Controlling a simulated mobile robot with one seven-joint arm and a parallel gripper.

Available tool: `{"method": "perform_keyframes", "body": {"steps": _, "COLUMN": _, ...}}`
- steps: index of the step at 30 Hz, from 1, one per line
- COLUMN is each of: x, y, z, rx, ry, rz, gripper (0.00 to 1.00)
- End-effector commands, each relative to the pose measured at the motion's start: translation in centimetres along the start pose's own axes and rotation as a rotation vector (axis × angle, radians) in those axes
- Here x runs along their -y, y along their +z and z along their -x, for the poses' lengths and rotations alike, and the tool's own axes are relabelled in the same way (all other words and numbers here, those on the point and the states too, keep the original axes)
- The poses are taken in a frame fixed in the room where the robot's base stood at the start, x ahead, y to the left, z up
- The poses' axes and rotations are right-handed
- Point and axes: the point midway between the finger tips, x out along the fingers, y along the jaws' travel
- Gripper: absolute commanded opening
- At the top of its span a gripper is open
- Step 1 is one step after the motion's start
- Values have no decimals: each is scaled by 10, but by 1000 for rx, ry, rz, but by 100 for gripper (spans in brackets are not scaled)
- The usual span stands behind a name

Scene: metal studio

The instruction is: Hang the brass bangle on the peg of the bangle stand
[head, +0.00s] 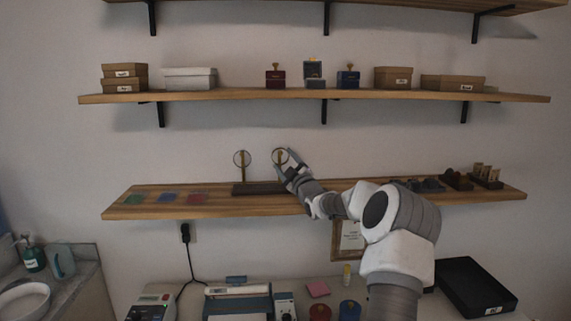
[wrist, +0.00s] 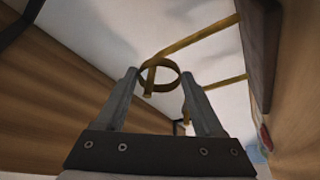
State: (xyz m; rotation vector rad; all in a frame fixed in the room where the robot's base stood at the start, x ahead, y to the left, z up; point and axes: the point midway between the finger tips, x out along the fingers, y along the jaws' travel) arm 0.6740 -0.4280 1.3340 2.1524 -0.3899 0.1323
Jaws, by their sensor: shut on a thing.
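The brass bangle (wrist: 171,65) is a ring between the two fingertips of my gripper (wrist: 160,76) in the wrist view. It also shows as a thin ring (head: 274,157) at the top of the right post in the head view. My gripper (head: 284,171) is shut on it, beside that post. The bangle stand has a dark base (head: 258,188) and two brass posts. In the wrist view a brass peg (wrist: 149,84) overlaps the bangle's opening; I cannot tell for sure whether it passes through. A second thin ring (head: 235,158) shows at the left post.
The stand is on a wooden shelf (head: 222,205). Coloured squares (head: 166,198) lie to its left, and dark display pieces (head: 457,180) stand at the right. Another shelf (head: 230,96) with boxes runs above. The shelf is clear between the stand and the squares.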

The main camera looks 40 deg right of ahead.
Motion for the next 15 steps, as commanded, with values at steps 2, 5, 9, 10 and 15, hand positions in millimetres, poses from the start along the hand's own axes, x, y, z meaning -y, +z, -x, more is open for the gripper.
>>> {"method": "perform_keyframes", "body": {"steps": 2, "x": 0, "y": 0, "z": 0, "rx": -1, "ry": 0, "rz": 0, "gripper": 16}}
{"method": "perform_keyframes", "body": {"steps": 5, "x": 0, "y": 0, "z": 0, "rx": -1, "ry": 0, "rz": 0, "gripper": 16}}
{"method": "perform_keyframes", "body": {"steps": 9, "x": 0, "y": 0, "z": 0, "rx": -1, "ry": 0, "rz": 0, "gripper": 16}}
{"method": "perform_keyframes", "body": {"steps": 10, "x": 0, "y": 0, "z": 0, "rx": -1, "ry": 0, "rz": 0, "gripper": 73}}
{"method": "perform_keyframes", "body": {"steps": 15, "x": 0, "y": 0, "z": 0, "rx": 0, "ry": 0, "rz": 0, "gripper": 100}}
